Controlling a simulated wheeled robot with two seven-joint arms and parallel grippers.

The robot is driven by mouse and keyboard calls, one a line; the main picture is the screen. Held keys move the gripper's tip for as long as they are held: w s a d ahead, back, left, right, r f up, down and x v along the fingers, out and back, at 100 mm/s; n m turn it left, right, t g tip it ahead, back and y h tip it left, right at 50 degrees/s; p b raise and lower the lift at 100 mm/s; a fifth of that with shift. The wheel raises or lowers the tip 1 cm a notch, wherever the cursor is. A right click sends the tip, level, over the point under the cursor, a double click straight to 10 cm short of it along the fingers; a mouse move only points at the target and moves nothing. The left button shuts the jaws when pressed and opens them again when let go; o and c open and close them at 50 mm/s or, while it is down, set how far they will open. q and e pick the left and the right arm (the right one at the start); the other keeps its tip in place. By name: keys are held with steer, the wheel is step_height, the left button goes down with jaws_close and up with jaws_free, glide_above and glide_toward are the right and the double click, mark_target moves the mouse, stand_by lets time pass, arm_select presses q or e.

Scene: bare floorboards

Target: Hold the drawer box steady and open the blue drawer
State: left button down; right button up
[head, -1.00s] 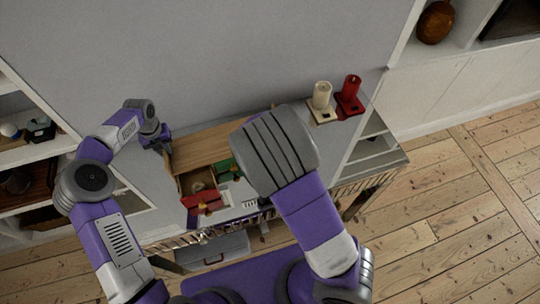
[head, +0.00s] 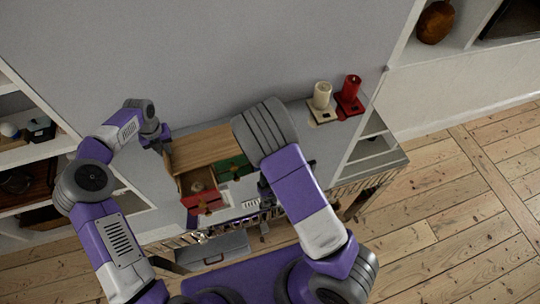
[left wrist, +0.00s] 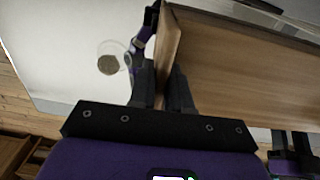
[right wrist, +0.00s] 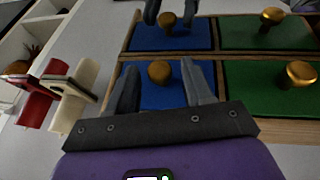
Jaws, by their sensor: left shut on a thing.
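The wooden drawer box (head: 207,147) stands on a grey table, and its top also fills the right of the left wrist view (left wrist: 235,65). My left gripper (head: 158,143) is at its left end, shut on the edge of its side panel. In the right wrist view, two blue drawer fronts with gold knobs show, an upper one (right wrist: 195,35) and a lower one (right wrist: 140,92). My right gripper (right wrist: 160,82) is open in front of the lower blue drawer, with its knob between the fingers in the picture. Contact cannot be told. The right arm hides the blue drawers in the head view.
A red drawer (head: 187,201) is pulled out at the box's left. Green drawer fronts (right wrist: 265,85) sit beside the blue ones. Shelves (head: 30,155) flank the left.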

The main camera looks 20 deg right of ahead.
jaws_close()
steer(key=shift+s, duration=0.15)
steer(key=s, duration=0.8)
steer(key=shift+s+d, duration=0.2)
steer(key=shift+d, duration=0.05)
steer(key=shift+o, duration=0.8)
jaws_free()
steer(key=v, duration=1.2)
